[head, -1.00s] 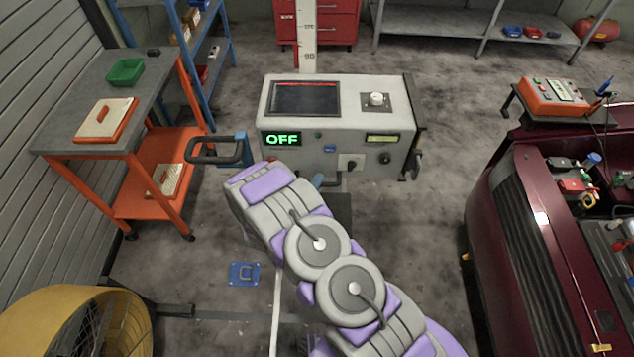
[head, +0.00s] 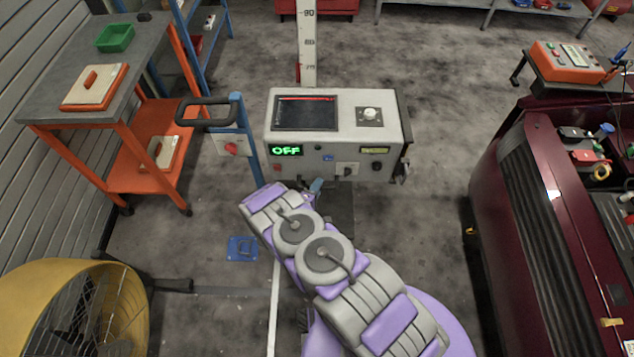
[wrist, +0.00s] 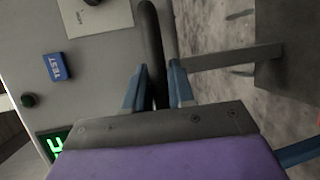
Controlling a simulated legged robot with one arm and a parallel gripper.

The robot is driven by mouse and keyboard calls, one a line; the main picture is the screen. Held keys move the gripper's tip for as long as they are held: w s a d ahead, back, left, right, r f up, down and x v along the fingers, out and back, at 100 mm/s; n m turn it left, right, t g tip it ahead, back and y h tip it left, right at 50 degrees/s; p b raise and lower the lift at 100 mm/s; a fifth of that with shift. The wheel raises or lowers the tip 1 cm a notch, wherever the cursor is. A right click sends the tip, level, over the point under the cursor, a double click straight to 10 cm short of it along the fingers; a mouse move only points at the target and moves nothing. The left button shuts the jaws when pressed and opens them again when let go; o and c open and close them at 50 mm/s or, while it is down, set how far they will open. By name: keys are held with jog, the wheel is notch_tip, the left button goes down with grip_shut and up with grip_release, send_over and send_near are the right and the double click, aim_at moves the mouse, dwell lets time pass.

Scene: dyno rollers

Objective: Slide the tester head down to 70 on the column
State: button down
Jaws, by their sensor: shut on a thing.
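The tester head (head: 337,128) is a grey box with a dark screen, a white knob and a green OFF display. It sits in front of the white column (head: 308,45), whose scale shows 90, 80 and a lower, unclear mark just above the head. A small red marker (head: 298,73) is at the column's left edge. My gripper (head: 316,186) is at the head's lower front edge, mostly hidden by my arm. In the wrist view its blue fingers (wrist: 156,88) are shut on a dark handle bar (wrist: 152,45) beside the TEST button (wrist: 57,67).
A blue post with a dark looped handle (head: 207,112) and red switch stands left of the head. An orange bench (head: 75,105) is further left, a yellow fan (head: 70,305) at lower left, a maroon car (head: 530,230) at right. Open floor lies between the head and car.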

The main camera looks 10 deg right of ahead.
notch_tip(320, 180, down, 2)
jog(key=shift+s+f+b, duration=0.1)
jog(key=shift+f+b, duration=0.05)
jog(key=shift+b, duration=0.15)
jog(key=c, duration=1.1)
grip_release()
jog(key=shift+o, duration=0.2)
jog(key=p+v, duration=0.3)
jog(key=v, duration=1.4)
jog(key=shift+a, duration=0.15)
